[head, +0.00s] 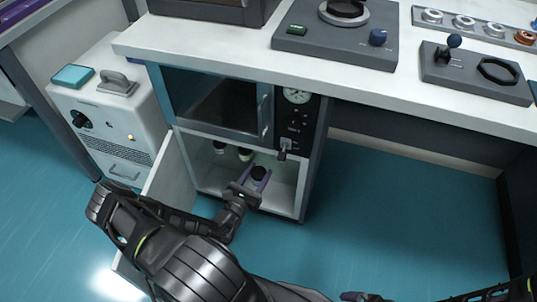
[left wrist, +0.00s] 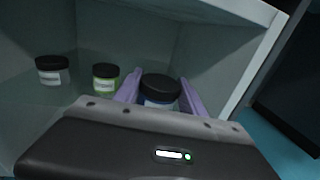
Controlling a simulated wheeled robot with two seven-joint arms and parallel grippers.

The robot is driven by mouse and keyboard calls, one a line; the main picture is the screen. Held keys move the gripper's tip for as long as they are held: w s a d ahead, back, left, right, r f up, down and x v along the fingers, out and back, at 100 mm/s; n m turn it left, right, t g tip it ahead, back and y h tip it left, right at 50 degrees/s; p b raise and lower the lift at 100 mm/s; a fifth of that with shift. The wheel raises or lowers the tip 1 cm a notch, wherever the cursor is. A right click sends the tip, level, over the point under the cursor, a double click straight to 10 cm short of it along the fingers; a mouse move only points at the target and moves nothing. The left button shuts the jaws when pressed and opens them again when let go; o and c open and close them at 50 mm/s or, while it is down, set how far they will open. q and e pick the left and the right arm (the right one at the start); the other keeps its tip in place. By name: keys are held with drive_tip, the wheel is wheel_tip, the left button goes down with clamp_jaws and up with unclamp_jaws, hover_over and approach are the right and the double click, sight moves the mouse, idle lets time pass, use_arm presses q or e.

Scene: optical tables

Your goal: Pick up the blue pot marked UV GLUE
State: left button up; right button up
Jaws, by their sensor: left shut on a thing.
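A pot with a black lid (left wrist: 160,86) and a bluish body stands between the purple fingers of my left gripper (left wrist: 160,95), inside the open lower compartment of the cabinet. The gripper is shut on it; in the head view the pot's dark lid (head: 258,173) shows between the fingers. Its label is mostly hidden behind the gripper body, and I cannot read it. Two other black-lidded pots stand to its left in the left wrist view: a yellow-green one (left wrist: 105,78) close by and a white-labelled one (left wrist: 53,71) farther left.
The compartment's right wall (left wrist: 255,65) is near the gripper. A glass-fronted chamber (head: 215,103) is above, under the white worktop (head: 420,95). A white unit (head: 105,110) stands left.

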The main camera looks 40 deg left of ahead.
sight(255, 179)
use_arm(q)
drive_tip(key=s, duration=0.2)
drive_tip(key=s+d, duration=0.1)
drive_tip(key=s, duration=0.4)
drive_tip(key=shift+d+p, duration=0.15)
drive_tip(key=shift+p, duration=0.25)
